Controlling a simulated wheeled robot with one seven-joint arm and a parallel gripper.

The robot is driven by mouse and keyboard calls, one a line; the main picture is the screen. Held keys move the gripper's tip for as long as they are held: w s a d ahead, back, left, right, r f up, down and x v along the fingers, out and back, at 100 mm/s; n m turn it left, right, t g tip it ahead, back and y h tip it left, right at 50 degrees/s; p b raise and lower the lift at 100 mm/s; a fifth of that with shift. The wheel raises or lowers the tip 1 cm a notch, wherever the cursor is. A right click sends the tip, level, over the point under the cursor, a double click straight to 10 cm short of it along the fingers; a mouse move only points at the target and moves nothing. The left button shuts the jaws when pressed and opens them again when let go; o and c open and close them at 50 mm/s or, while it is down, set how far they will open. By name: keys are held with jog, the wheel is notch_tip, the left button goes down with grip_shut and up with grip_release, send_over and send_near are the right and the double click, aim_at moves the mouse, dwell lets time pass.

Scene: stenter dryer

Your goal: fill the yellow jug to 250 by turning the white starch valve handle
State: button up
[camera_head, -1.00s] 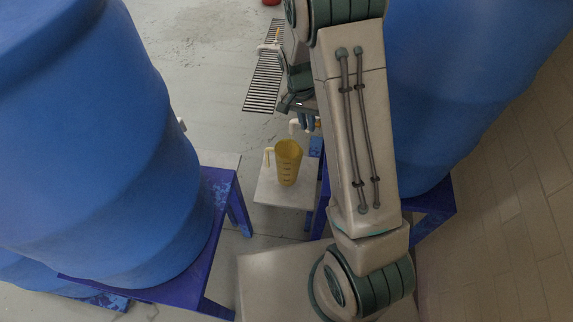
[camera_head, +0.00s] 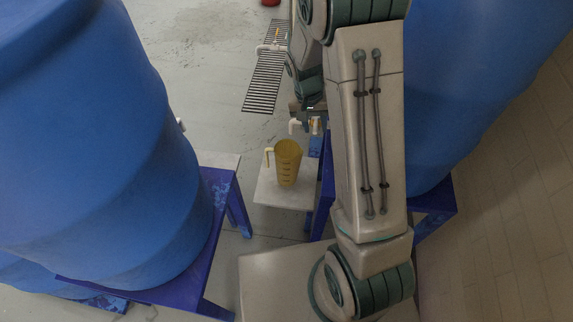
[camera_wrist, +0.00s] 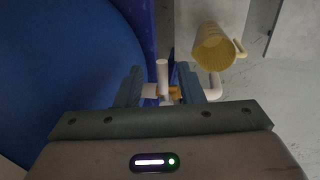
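The yellow jug (camera_head: 287,165) stands upright on a low pale stand beside the blue tank, and its open top shows in the wrist view (camera_wrist: 214,48). The white starch valve handle (camera_wrist: 162,76) sticks up between the two fingers of my gripper (camera_wrist: 161,86), with a gap on each side. My gripper is open around the handle. A white bent spout (camera_head: 294,126) sits just above the jug in the head view. My arm hides part of the valve there. The liquid level in the jug cannot be made out.
Large blue tanks (camera_head: 95,140) stand on blue tables (camera_head: 222,205) on the left and right. The pale stand (camera_head: 270,188) holds the jug. A floor grate (camera_head: 264,80) with another white valve pipe lies behind.

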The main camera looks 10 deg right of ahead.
notch_tip(320, 180, up, 14)
jog(key=a+p, duration=0.2)
jog(key=p, duration=0.7)
jog(key=shift+w+a+f+p, duration=0.2)
jog(key=shift+w+a+p, duration=0.15)
jog(key=shift+p, duration=0.05)
jog(key=shift+r, duration=0.1)
notch_tip(320, 180, up, 13)
jog(key=a, duration=0.2)
jog(key=shift+w+a+r, duration=0.15)
jog(key=shift+w+a, duration=0.15)
jog(key=shift+w, duration=0.1)
jog(key=s+d+r+n+t+y+p, duration=0.1)
jog(key=s+r, duration=0.1)
jog(key=s, duration=0.8)
jog(key=s+d+r+n+t+y+p, duration=0.1)
jog(key=s+d+n+t, duration=0.1)
jog(key=s, duration=0.8)
jog(key=shift+s+r, duration=0.25)
jog(key=shift+r, duration=0.15)
